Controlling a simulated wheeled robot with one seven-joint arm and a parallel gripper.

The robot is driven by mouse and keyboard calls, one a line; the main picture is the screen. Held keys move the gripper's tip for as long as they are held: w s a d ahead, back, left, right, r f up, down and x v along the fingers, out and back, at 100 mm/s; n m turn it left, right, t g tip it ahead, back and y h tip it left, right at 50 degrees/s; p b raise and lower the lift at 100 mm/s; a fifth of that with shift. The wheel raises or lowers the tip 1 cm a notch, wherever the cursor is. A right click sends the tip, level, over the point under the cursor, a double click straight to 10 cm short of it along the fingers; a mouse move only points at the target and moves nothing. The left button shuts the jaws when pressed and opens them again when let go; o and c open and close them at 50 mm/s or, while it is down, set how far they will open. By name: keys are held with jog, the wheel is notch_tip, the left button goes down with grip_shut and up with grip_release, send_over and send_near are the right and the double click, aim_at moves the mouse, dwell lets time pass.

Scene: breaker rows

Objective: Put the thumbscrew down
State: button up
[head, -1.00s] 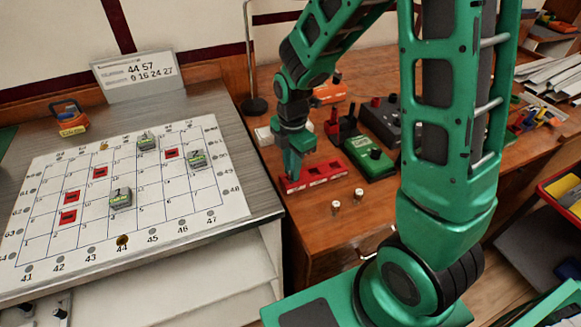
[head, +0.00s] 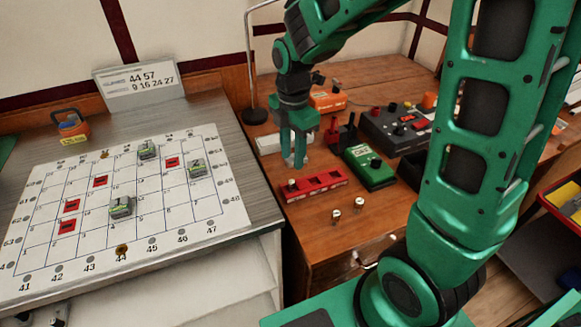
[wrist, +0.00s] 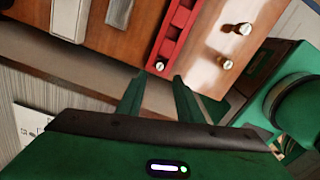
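A small thumbscrew (head: 292,185) stands at the left end of the red tray (head: 325,186) on the wooden desk. In the wrist view its pale head (wrist: 160,66) shows in the tray's near end, just beyond my fingertips. My gripper (head: 294,164) is above the tray's left end, apart from it. In the wrist view my gripper (wrist: 159,77) has its two fingers spread, with nothing between them. Two more thumbscrews, one (head: 335,215) nearer and one (head: 358,204) farther right, stand on the desk in front of the tray.
A green box (head: 370,168) and a dark control box (head: 400,125) stand right of and behind the tray. A white block (head: 272,143) lies behind my gripper. A grid board (head: 130,205) with several modules covers the grey bench at left. Desk in front of the tray is mostly clear.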

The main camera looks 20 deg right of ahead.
notch_tip(320, 180, up, 3)
jog(key=shift+d+r, duration=0.1)
jog(key=shift+r, duration=0.1)
jog(key=s+d+r+m, duration=0.1)
jog(key=s+d+m, duration=0.7)
jog(key=s+m, duration=0.3)
jog(key=s+d+r+m, duration=0.2)
jog(key=s+d+m, duration=0.7)
jog(key=m, duration=0.7)
jog(key=s, duration=0.3)
jog(key=shift+s, duration=0.2)
jog(key=shift+w+d+f, duration=0.1)
jog(key=shift+w+f, duration=0.15)
jog(key=shift+w, duration=0.4)
